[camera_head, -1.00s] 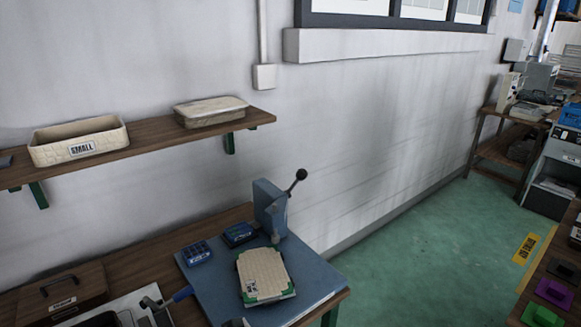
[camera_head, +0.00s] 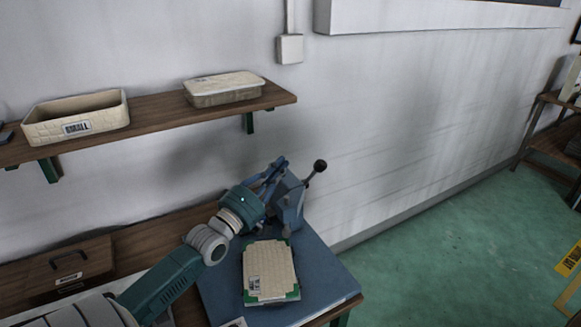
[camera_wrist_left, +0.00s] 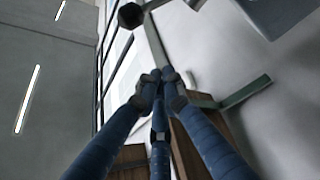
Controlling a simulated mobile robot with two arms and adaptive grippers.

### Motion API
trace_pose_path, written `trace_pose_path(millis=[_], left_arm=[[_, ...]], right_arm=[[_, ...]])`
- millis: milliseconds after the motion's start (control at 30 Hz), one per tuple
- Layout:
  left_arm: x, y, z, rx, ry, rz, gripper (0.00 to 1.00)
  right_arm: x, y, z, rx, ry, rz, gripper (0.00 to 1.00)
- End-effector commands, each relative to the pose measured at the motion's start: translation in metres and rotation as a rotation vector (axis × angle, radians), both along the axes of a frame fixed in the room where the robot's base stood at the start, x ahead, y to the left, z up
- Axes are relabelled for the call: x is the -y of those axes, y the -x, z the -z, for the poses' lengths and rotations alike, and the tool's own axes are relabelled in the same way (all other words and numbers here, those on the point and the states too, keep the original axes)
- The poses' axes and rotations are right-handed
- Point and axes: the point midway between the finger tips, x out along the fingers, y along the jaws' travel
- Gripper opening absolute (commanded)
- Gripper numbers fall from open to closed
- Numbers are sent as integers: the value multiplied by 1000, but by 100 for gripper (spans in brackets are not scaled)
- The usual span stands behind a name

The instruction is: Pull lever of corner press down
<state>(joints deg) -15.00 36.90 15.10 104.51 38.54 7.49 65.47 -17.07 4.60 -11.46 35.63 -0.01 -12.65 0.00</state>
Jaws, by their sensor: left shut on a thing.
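The corner press (camera_head: 291,207) is a blue-grey upright body on a blue base plate (camera_head: 318,283). Its lever (camera_head: 312,175) is a thin rod with a black ball knob, tilted up to the right. My left gripper (camera_head: 279,167) comes in from the left at the top of the press. In the left wrist view the blue fingers (camera_wrist_left: 161,78) close together at the lower end of the lever rod (camera_wrist_left: 154,42), with the dark knob above. The exact grip is partly hidden. A cream tray panel (camera_head: 268,270) with green corners lies in front of the press. My right gripper is not seen.
A wall shelf (camera_head: 165,121) above holds an open bin (camera_head: 75,118) marked SMALL and a lidded box (camera_head: 222,88). A wooden drawer box (camera_head: 58,262) stands at the left of the workbench.

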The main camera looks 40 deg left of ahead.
Motion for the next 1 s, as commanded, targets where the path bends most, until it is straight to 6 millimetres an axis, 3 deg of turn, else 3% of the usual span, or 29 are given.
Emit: trace_pose_path(millis=[200,367,600,1000], left_arm=[[-2,-47,-15,2,-3,-1,0],[-4,-79,-22,0,-5,-1,0],[25,-72,-5,-4,-1,1,0],[32,-70,1,-3,-5,1,0]], right_arm=[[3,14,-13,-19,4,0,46],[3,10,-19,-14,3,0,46],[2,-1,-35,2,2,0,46],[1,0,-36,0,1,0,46]])
